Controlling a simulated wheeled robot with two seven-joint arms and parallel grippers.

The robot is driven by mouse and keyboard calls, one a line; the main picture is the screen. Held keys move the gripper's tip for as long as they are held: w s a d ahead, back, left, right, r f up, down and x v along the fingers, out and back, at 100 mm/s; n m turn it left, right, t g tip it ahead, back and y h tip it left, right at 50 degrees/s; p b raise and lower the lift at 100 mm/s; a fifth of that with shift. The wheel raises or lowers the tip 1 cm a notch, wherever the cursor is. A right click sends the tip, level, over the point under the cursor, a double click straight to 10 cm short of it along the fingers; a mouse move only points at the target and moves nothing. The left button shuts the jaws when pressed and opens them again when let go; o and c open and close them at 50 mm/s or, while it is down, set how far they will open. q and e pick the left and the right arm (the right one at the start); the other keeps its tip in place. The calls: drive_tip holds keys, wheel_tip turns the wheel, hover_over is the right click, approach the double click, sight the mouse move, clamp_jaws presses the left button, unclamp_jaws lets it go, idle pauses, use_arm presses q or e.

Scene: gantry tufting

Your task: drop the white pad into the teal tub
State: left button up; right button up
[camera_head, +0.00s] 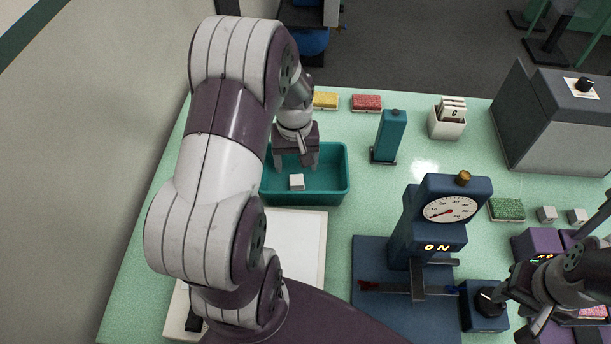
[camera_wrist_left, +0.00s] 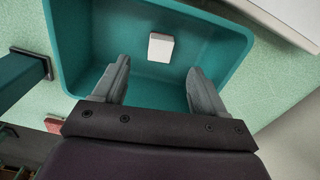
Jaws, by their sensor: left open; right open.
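The white pad (camera_head: 296,182) lies on the floor of the teal tub (camera_head: 335,195). In the left wrist view the pad (camera_wrist_left: 160,47) sits inside the tub (camera_wrist_left: 215,38), beyond the fingertips and apart from them. My left gripper (camera_head: 297,165) is over the tub, its fingers pointing down and open, with nothing between them. The left wrist view shows both fingers (camera_wrist_left: 158,72) spread. My right gripper (camera_head: 522,315) is at the lower right, open, close to a small dark blue box with a black knob (camera_head: 489,300).
A dark blue gauge press (camera_head: 440,225) stands right of the tub. A teal post (camera_head: 390,135), yellow (camera_head: 326,101) and red (camera_head: 367,102) pads, and a white card holder (camera_head: 447,122) are behind. A white board (camera_head: 305,240) lies in front. A grey machine (camera_head: 550,125) fills the back right.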

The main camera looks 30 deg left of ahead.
drive_tip(key=shift+f+b, duration=0.4)
use_arm(q)
wheel_tip(320, 180, up, 13)
drive_tip(key=p, duration=0.1)
drive_tip(key=shift+f+p, duration=0.15)
drive_tip(key=shift+p, duration=0.25)
use_arm(e)
drive_tip(key=shift+r, duration=0.95)
use_arm(q)
drive_tip(key=s+d+f+m, duration=0.2)
drive_tip(key=s+d+m, duration=0.1)
drive_tip(key=d, duration=0.3)
drive_tip(key=s+d+f+m+t, duration=0.1)
drive_tip(key=s+d+f+m, duration=0.2)
drive_tip(key=d, duration=0.3)
drive_tip(key=shift+s+d+f+m, duration=0.25)
drive_tip(key=shift+s+d+m, duration=0.25)
drive_tip(key=shift+m, duration=0.4)
